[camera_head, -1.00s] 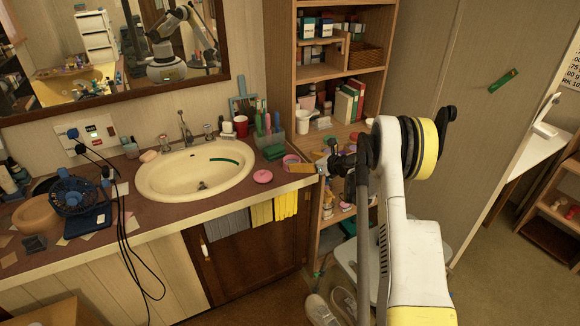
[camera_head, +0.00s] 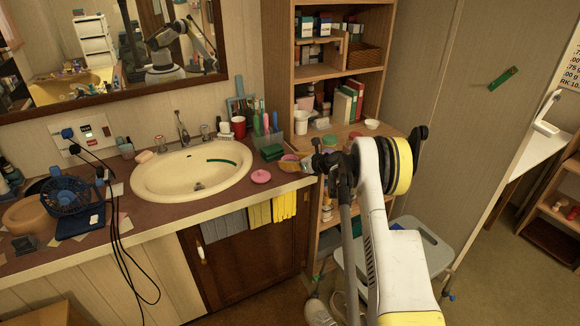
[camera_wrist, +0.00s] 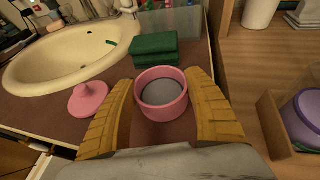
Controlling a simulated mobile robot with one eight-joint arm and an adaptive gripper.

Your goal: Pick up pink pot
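The pink pot (camera_wrist: 152,112) is a small round pink tub with a grey inside, upright on the brown countertop in the wrist view. My gripper (camera_wrist: 160,80) is open, with one yellow ribbed finger on each side of the pot. The fingers sit close to its walls; I cannot tell whether they touch it. In the head view my gripper (camera_head: 299,161) is at the counter's right end and hides most of the pot. A pink lid-like disc with a knob (camera_wrist: 88,100) lies left of the left finger; it also shows in the head view (camera_head: 260,176).
A stack of green sponges (camera_wrist: 154,49) stands just behind the pot. The sink (camera_head: 192,172) is to the left. A wooden shelf (camera_head: 345,130) with a white cup (camera_head: 301,123) is to the right. A cup with brushes (camera_head: 268,136) stands behind the sponges.

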